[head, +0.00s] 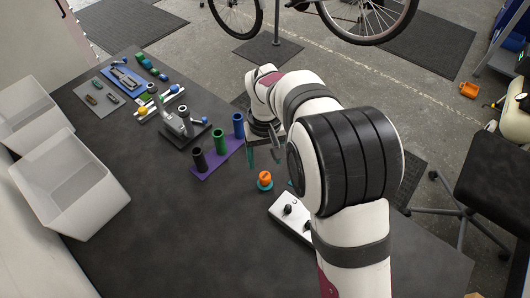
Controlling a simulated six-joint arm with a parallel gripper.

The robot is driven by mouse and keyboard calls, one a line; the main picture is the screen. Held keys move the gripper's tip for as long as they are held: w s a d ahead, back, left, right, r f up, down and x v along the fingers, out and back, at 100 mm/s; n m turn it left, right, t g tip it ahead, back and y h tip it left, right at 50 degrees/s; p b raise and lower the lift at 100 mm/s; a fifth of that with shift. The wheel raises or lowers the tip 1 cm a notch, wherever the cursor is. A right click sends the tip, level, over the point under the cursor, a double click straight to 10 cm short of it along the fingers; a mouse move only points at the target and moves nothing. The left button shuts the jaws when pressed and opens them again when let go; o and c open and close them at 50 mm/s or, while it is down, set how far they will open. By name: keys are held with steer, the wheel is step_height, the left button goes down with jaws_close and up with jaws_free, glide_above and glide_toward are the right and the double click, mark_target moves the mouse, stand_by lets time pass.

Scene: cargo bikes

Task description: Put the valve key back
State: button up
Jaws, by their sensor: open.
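My gripper (264,154) is pointed down over the middle of the dark table, with its jaws apart. A thin teal piece (251,158) shows at its left side; I cannot tell whether it is part of the gripper or a separate thing. Just below the gripper in the picture, a small orange piece (265,177) sits on a teal round base (265,186). I cannot tell for sure which thing is the valve key. A white plate with black knobs (291,216) lies to the right, partly hidden by my arm.
A purple base (214,166) holds black, green and blue upright cylinders left of the gripper. A grey fixture (186,128) on a dark base and several small tools stand farther left. White bins (72,185) line the left edge. The front of the table (190,245) is clear.

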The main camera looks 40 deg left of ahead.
steer(key=d+r+m, duration=0.4)
steer(key=d+r, duration=0.2)
steer(key=d, duration=0.4)
steer(key=d+r+m, duration=0.3)
steer(key=d+r, duration=0.3)
steer(key=d, duration=0.4)
steer(key=s+d+f+m+y, duration=0.1)
steer(key=s+d+m, duration=0.8)
steer(key=s+d, duration=0.4)
steer(key=shift+s+f+y, duration=0.15)
steer(key=shift+s+y, duration=0.25)
steer(key=shift+s, duration=0.7)
